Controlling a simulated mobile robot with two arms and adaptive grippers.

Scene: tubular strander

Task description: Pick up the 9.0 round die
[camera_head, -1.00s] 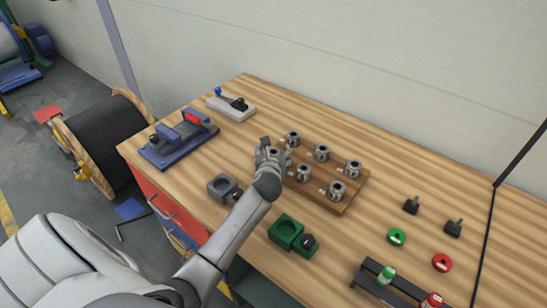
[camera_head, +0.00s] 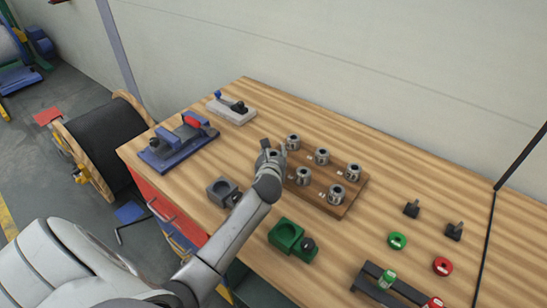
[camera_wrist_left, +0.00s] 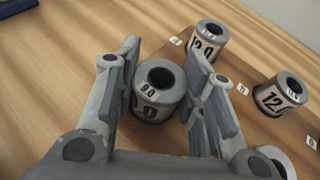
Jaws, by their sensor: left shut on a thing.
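The 9.0 round die (camera_wrist_left: 158,92) is a grey metal cylinder with a dark hole in its top and a white label reading 9.0. In the left wrist view it stands between the two fingers of my left gripper (camera_wrist_left: 158,88). The gripper is shut on it. In the head view my left gripper (camera_head: 273,150) is at the left end of the wooden die board (camera_head: 322,202), and the die is mostly hidden by the fingers. I cannot tell whether the die still touches the board. My right gripper is not in view.
Several similar dies stand on the board, including a 12.0 die (camera_wrist_left: 280,93) and another die (camera_wrist_left: 207,40) close to the right finger. A green holder (camera_head: 287,235), a grey block (camera_head: 222,190) and a blue fixture (camera_head: 178,142) stand around. Bare bench lies behind the board.

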